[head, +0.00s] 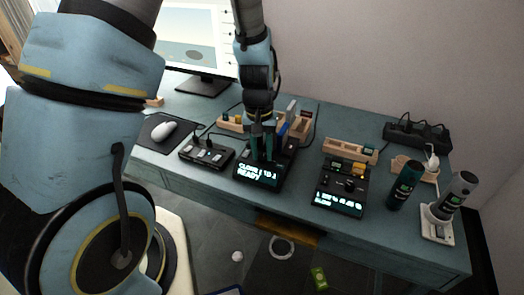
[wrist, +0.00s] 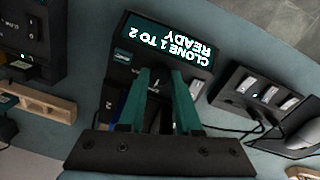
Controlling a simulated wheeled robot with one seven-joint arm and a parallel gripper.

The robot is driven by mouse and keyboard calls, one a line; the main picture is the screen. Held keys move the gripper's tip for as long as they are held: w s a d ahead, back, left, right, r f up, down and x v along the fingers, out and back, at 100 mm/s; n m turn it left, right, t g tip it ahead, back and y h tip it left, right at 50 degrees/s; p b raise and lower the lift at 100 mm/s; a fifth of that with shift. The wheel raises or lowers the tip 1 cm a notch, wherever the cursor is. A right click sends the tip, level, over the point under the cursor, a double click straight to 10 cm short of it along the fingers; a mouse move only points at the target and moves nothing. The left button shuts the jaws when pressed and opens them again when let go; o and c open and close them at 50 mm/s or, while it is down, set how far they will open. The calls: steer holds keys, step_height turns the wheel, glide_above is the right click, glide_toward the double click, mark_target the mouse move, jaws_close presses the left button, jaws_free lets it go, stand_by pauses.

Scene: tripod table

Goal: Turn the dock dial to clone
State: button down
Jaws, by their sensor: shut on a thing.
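The dock (head: 259,178) is a black box on the teal table, with a lit display on its front. In the wrist view the dock's display (wrist: 172,42) appears upside down and reads "CLONE 1 TO 2 READY". My gripper (head: 262,153) points down onto the dock's top. Its two green fingers (wrist: 160,88) are shut on the dock dial, which is mostly hidden between and below them. I cannot make out the dial's pointer.
A black hub (head: 207,152) stands left of the dock, with a white mouse (head: 163,130) beyond it. Another black device with a display (head: 340,200) stands to the right. Dark cylinders (head: 404,187) and a power strip (head: 418,133) are farther right. Wooden trays (head: 350,151) lie behind.

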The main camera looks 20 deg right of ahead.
mark_target(260, 157)
steer(key=shift+n, duration=0.3)
stand_by(0.4)
steer(key=c, duration=0.6)
jaws_free()
step_height(260, 157, up, 11)
steer(key=b, duration=0.1)
steer(key=shift+a, duration=0.2)
steer(key=shift+w+f, duration=0.1)
steer(key=a+r+n+t, duration=0.1)
steer(key=a, duration=1.1)
steer(key=a+r+n, duration=0.1)
steer(key=a+n, duration=0.1)
steer(key=a, duration=1.1)
steer(key=shift+w+a+r+n+t, duration=0.2)
steer(key=shift+r+n+t, duration=0.1)
steer(key=shift+t, duration=0.1)
